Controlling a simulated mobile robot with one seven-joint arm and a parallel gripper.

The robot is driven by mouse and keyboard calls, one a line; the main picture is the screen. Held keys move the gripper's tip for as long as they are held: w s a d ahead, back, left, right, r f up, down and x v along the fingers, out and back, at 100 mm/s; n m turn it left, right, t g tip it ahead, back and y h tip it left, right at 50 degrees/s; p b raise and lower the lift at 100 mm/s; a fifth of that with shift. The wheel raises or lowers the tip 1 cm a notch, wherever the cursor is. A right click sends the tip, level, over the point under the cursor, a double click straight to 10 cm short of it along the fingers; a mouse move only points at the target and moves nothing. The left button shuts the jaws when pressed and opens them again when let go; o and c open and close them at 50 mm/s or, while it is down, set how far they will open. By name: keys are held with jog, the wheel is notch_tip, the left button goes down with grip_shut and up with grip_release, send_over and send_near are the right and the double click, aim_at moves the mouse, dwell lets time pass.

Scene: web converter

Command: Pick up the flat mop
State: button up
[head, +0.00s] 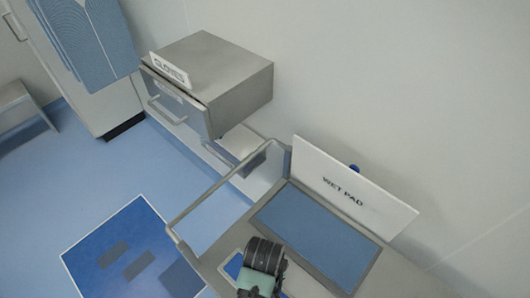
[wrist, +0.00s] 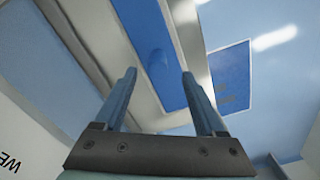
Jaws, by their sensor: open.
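No long-handled flat mop can be made out for certain. A narrow blue panel (wrist: 150,35) lies in a pale frame beyond my fingertips in the wrist view, with a darker rounded patch on it. What seems to be the same panel (head: 233,266) shows in the head view, partly hidden by my gripper. I cannot tell whether it is the mop. My gripper (wrist: 159,73) is open, with nothing seen between its fingers. In the head view, the dark end of my arm (head: 264,257) is over the cart's front part; its fingers are hidden there.
A metal cart (head: 365,280) holds a large blue pad (head: 315,235) before a "WET PAD" sign (head: 350,188). A rail (head: 225,185) rises at its left. A gloves cabinet (head: 225,75) stands behind. A blue floor mat (head: 125,250) lies left; floor around it is clear.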

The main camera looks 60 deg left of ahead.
jog(key=shift+w+f+p, duration=0.2)
jog(key=shift+f+p, duration=0.15)
jog(key=shift+f, duration=2.15)
grip_shut()
